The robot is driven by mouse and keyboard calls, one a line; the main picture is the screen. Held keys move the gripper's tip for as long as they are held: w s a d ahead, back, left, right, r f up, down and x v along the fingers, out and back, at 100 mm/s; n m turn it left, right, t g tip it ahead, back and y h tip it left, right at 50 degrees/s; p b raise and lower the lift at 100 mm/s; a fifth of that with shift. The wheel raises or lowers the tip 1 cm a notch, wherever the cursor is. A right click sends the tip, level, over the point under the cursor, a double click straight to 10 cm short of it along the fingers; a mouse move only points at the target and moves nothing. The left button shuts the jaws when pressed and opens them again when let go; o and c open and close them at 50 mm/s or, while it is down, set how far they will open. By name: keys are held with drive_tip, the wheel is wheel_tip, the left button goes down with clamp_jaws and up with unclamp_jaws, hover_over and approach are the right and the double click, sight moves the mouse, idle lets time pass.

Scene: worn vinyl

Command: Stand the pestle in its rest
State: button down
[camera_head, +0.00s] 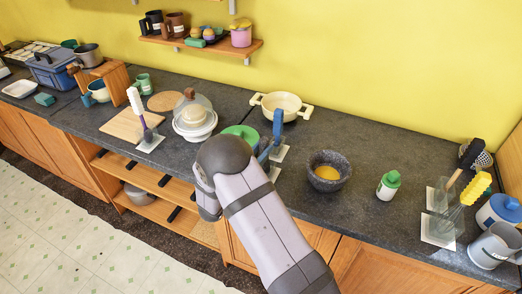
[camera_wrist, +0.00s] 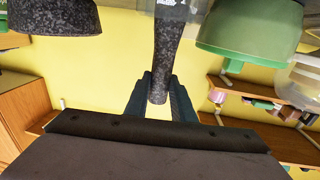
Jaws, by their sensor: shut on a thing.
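The pestle (camera_wrist: 165,55) is dark speckled stone. In the wrist view it runs between the two dark fingers of my gripper (camera_wrist: 160,88), which is shut on it. Its far end reaches the top edge of that view, where part of a clear holder with lettering (camera_wrist: 174,4), likely the rest, shows. I cannot tell whether the pestle is inside or in front of it. In the head view my arm hides the pestle and most of the gripper; a white base plate (camera_head: 274,173) shows just beside the arm.
The speckled mortar (camera_head: 326,171) with yellow contents stands right of the arm. A green-lidded pot (camera_head: 240,133) is close on the left. Counter right of the mortar is partly clear.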

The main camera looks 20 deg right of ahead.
drive_tip(key=shift+f, duration=0.25)
idle(0.3)
drive_tip(key=c, duration=1.4)
unclamp_jaws()
drive_tip(key=shift+c, duration=0.2)
drive_tip(key=shift+s+a, duration=0.15)
drive_tip(key=v, duration=0.7)
drive_tip(key=shift+s+a, duration=0.2)
idle(0.4)
